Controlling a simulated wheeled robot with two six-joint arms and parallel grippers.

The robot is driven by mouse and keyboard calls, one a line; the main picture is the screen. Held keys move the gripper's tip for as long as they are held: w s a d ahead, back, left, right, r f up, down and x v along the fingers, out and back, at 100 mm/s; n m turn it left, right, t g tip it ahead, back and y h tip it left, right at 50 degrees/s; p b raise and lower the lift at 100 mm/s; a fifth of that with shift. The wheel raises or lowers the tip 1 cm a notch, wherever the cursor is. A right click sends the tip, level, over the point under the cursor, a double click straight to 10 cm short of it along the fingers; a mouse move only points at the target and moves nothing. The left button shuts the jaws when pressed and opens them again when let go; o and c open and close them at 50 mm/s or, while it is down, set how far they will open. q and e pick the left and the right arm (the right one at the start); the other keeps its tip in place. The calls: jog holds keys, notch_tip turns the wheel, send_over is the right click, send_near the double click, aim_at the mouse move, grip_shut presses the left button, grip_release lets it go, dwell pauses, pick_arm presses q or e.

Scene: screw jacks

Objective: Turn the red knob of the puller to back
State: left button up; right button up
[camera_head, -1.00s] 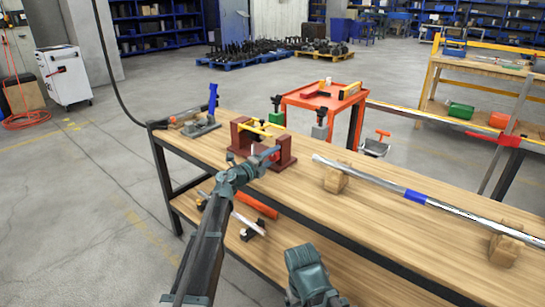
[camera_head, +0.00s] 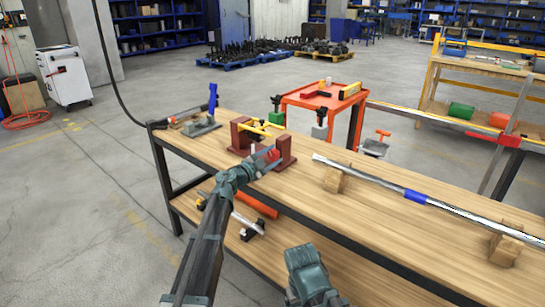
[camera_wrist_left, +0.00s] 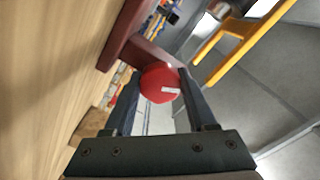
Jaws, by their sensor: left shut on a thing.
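The puller stands on the wooden workbench, a dark red frame (camera_head: 240,138) with a yellow bar (camera_head: 258,128) across it. Its red knob (camera_head: 273,154) is on the near side, partly covered by my left gripper (camera_head: 268,157). In the left wrist view the round red knob (camera_wrist_left: 160,84) with a small white mark sits between the two dark fingers of my left gripper (camera_wrist_left: 161,92), which is shut on it. The dark red frame (camera_wrist_left: 125,35) and yellow bar (camera_wrist_left: 240,35) show beyond. Part of my right arm shows at the bottom; its gripper is out of sight.
A long metal bar (camera_head: 380,185) with a blue band rests on wooden blocks (camera_head: 335,180) to the right. A blue-handled tool (camera_head: 203,124) stands to the left. Behind is an orange cart (camera_head: 318,98). Tools lie on the bench's lower shelf.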

pick_arm(q)
jog(key=n, duration=0.6)
jog(key=shift+s+n, duration=0.1)
jog(key=shift+n, duration=0.2)
jog(key=n, duration=0.6)
jog(key=shift+f, duration=0.1)
jog(key=n, duration=0.6)
jog(key=shift+n, duration=0.3)
jog(key=n, duration=0.6)
jog(key=shift+s+d+n, duration=0.1)
jog(key=shift+n, duration=0.3)
jog(key=o, duration=1.4)
jog(key=v, duration=1.3)
jog(key=shift+s+a, duration=0.25)
jog(key=shift+a, duration=0.05)
